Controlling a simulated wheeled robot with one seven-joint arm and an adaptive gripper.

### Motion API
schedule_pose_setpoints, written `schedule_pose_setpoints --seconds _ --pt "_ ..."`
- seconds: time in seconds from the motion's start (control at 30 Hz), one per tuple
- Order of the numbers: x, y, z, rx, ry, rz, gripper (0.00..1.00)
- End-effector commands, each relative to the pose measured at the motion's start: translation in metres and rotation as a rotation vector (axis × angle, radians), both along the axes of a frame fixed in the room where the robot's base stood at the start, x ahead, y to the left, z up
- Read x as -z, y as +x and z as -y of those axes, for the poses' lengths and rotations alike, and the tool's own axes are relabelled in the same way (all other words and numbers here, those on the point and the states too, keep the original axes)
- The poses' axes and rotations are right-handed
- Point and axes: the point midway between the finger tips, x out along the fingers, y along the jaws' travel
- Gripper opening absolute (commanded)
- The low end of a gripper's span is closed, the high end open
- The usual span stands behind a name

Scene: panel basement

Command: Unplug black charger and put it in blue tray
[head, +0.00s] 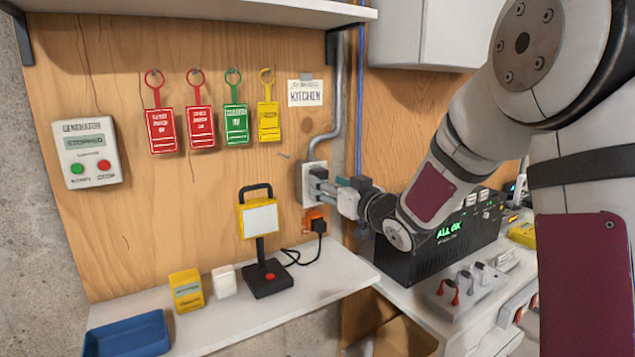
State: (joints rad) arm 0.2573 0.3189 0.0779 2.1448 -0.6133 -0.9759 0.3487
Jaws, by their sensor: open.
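A yellow box (187,290) and a small white block (224,281) stand between tray and lamp. Colored tags (200,128) hang on the wall beside a generator panel (88,152). A black unit (438,240) stands on the right bench, below my arm.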

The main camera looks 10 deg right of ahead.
Motion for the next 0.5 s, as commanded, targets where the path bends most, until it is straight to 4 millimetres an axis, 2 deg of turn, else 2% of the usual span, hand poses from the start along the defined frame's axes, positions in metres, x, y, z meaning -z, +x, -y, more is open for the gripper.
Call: schedule_pose_setpoints --seconds 0.2,0.5 --pt "0.001 0.022 -0.008 -0.002 -0.001 0.000 0.53" --pt "0.000 0.031 -0.011 -0.001 -0.001 -0.001 0.53"
